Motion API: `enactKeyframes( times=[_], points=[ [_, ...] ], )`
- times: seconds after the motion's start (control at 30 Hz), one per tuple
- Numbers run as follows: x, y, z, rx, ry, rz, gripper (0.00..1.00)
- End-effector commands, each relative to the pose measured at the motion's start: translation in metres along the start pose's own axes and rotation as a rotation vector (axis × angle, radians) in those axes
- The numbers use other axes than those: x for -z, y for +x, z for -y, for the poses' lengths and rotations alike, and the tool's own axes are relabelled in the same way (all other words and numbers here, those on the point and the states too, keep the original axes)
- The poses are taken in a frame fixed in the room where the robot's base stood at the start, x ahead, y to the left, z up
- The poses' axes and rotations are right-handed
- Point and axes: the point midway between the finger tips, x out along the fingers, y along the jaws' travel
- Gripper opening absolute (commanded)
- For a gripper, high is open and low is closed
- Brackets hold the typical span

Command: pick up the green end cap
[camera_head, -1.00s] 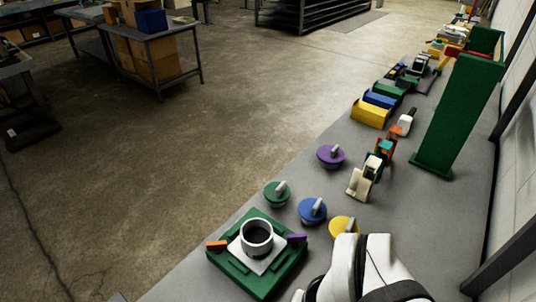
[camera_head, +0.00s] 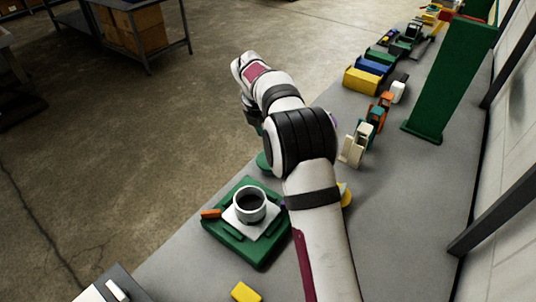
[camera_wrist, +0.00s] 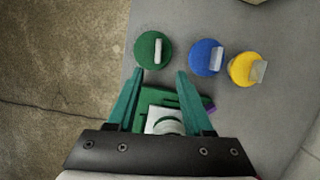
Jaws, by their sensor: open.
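The green end cap (camera_wrist: 152,49) is a round green disc with a pale upright tab. It lies on the grey bench near its left edge in the wrist view. In the head view only a sliver of it (camera_head: 264,161) shows beside my arm. My gripper (camera_wrist: 158,78) is open and empty, its two green fingers pointing toward the cap. The cap appears just beyond the fingertips in the wrist view; the height gap cannot be told. In the head view the arm hides most of the gripper.
A blue cap (camera_wrist: 205,57) and a yellow cap (camera_wrist: 246,69) lie to the right of the green one. A green fixture (camera_head: 241,251) with a white collar (camera_head: 250,218) stands near. A tall green stand (camera_head: 447,85), tape dispensers and bins line the bench's right. The bench edge drops to floor at left.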

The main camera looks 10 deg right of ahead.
Motion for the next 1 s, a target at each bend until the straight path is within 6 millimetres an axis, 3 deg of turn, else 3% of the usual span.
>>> enactKeyframes(
  times=[0.13, 0.37, 0.5, 0.63, 0.83, 1.0],
  points=[
    [0.001, 0.043, 0.001, 0.003, 0.002, -0.003, 0.51],
    [0.001, 0.078, -0.001, 0.001, 0.005, -0.003, 0.51],
    [0.002, 0.107, -0.003, 0.001, 0.005, -0.003, 0.51],
    [0.001, 0.12, -0.003, 0.0, 0.006, 0.0, 0.51],
    [0.001, 0.12, -0.003, -0.001, 0.007, 0.0, 0.51],
    [0.001, 0.12, -0.003, -0.001, 0.007, 0.0, 0.21]
  ],
)
